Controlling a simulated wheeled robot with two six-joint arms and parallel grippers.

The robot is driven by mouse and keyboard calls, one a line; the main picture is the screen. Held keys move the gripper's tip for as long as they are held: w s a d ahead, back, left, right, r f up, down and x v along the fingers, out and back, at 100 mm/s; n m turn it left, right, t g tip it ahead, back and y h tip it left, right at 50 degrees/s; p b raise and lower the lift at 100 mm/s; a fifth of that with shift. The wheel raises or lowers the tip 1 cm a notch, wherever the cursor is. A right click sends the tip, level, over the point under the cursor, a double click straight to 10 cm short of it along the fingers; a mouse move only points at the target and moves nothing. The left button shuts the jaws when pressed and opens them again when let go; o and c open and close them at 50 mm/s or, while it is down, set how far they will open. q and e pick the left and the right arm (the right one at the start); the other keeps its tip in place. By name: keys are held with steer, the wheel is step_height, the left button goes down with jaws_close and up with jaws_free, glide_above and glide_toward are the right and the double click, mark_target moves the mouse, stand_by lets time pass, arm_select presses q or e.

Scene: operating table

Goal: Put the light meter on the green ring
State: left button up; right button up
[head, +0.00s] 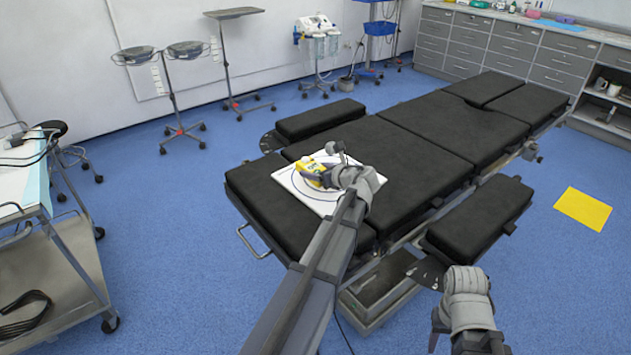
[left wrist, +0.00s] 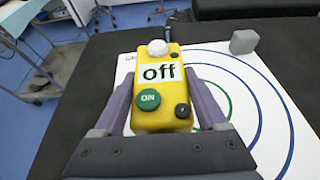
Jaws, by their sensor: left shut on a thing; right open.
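The light meter is a yellow box (head: 308,166) with a white dome on top, a green ON button and a sign reading "off". It also shows in the left wrist view (left wrist: 150,114). My left gripper (head: 322,178) is shut on it, one finger on each side. The meter is over the white board (head: 327,207) on the black operating table. The board bears concentric rings; the green ring (left wrist: 219,89) shows just right of the meter in the left wrist view, partly hidden by the meter and a finger. My right gripper (head: 437,326) is low at the right, away from the board.
A small grey block (left wrist: 243,41) stands near the board's edge. Black table pads (head: 417,155) surround the board. A side pad (head: 480,215) lies near my right arm. A steel cart (head: 65,260) stands at the left; a yellow square (head: 583,208) lies on the floor.

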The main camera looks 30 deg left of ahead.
arm_select(q)
step_height(320, 180, down, 2)
steer(key=shift+f+b, duration=0.2)
steer(key=shift+b, duration=0.5)
steer(key=shift+r, duration=0.15)
arm_select(e)
step_height(320, 180, down, 2)
steer(key=shift+f, duration=0.1)
